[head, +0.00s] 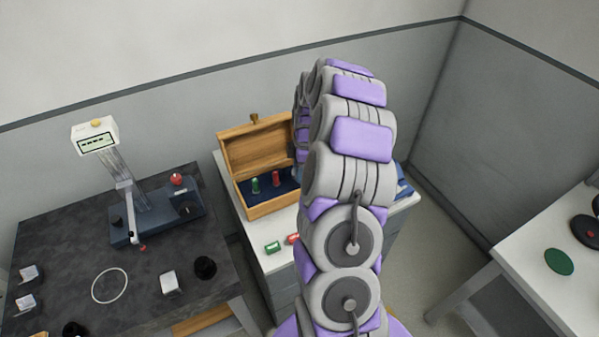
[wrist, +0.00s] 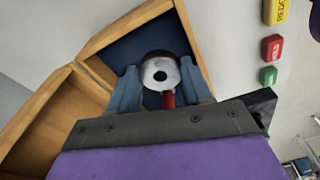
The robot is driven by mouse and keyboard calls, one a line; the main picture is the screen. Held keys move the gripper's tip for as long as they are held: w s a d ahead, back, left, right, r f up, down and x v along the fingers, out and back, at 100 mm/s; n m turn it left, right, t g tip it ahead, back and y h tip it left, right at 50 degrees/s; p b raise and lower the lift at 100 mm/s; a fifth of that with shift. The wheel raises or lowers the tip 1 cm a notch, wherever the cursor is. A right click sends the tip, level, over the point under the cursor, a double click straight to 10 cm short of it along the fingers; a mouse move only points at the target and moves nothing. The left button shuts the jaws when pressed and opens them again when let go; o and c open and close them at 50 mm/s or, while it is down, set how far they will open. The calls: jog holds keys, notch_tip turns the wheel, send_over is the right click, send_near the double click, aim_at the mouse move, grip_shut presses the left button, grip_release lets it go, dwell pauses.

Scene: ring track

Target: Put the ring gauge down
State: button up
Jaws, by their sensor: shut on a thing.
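My gripper (wrist: 161,80) is shut on the ring gauge (wrist: 148,65), a grey metal ring with a dark hole, held between its two blue fingers in the wrist view. The wooden box (wrist: 130,28) lies beyond the ring, with dark blue lining showing. A red piece (wrist: 168,99) shows just below the ring; I cannot tell how far apart they are. In the head view the box (head: 262,146) stands open on a white-topped cabinet, with a green piece (head: 255,186) and a red piece (head: 277,178) inside. My arm hides the gripper and the ring there.
Green (wrist: 268,76), red (wrist: 271,47) and yellow (wrist: 275,10) blocks lie beside the box. A dark bench (head: 70,250) at left carries a measuring stand (head: 125,190), a thin white circle (head: 110,285) and small parts. A white table (head: 540,235) with a green disc (head: 559,262) stands at right.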

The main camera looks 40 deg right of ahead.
jog(key=shift+w+d+f, duration=0.2)
jog(key=shift+w+d, duration=0.55)
jog(key=shift+w, duration=0.25)
notch_tip(320, 180, down, 4)
jog(key=shift+a+r+b, duration=0.1)
jog(key=shift+r+b, duration=0.15)
jog(key=shift+b, duration=0.55)
jog(key=shift+r, duration=0.1)
jog(key=o, duration=1.3)
